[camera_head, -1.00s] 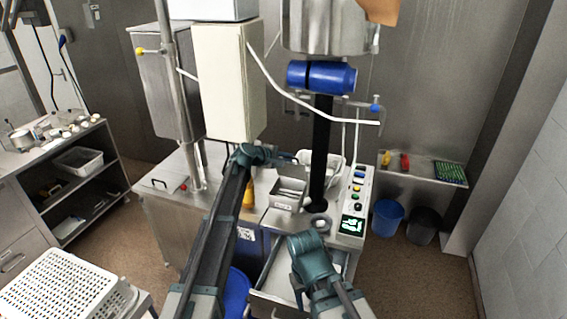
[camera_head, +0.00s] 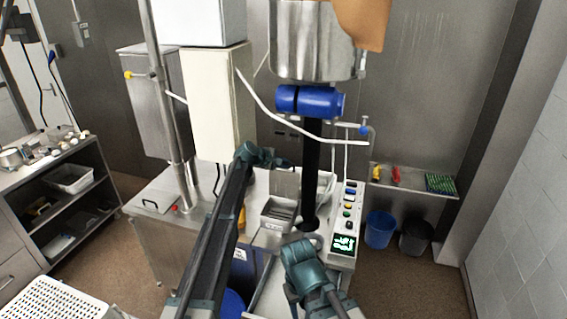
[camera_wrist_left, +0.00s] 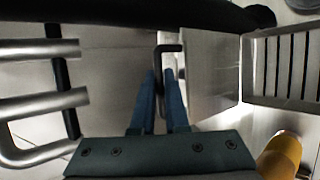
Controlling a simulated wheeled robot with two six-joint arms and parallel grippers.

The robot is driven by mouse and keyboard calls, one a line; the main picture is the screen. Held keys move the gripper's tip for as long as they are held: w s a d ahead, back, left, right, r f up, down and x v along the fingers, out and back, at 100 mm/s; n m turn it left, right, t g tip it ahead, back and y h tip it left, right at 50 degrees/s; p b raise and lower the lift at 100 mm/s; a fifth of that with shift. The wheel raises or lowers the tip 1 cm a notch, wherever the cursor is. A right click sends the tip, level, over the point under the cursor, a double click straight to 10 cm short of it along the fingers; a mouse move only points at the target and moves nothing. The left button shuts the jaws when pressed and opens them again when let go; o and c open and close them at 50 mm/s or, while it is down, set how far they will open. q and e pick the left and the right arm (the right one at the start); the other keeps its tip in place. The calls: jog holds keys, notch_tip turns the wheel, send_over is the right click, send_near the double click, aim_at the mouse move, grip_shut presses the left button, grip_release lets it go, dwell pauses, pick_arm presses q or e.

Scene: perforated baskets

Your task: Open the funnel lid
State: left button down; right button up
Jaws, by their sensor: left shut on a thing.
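My left gripper (camera_head: 287,163) reaches over the steel machine top beside the black column. In the left wrist view its two blue fingers (camera_wrist_left: 161,105) are shut on a thin black bent handle (camera_wrist_left: 169,48). A flat steel panel (camera_wrist_left: 208,78) lies just right of the handle; I cannot tell for sure that it is the funnel lid. A small steel bin with slats (camera_head: 279,213) stands below the left gripper in the head view. The teal wrist (camera_head: 305,265) of my right arm shows low in the middle; its jaws are hidden.
A black column (camera_head: 312,180) stands close to the left gripper, under a blue motor (camera_head: 310,101) and a steel drum (camera_head: 305,45). A control panel (camera_head: 346,220) is at the right. A yellow-orange object (camera_wrist_left: 280,158) is near the left wrist. Steel bars are at left there.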

pick_arm(q)
jog(key=shift+s+d+f, duration=0.1)
jog(key=c, duration=0.9)
grip_release()
jog(key=p+v, duration=0.6)
jog(key=v, duration=0.6)
jog(key=shift+p, duration=0.35)
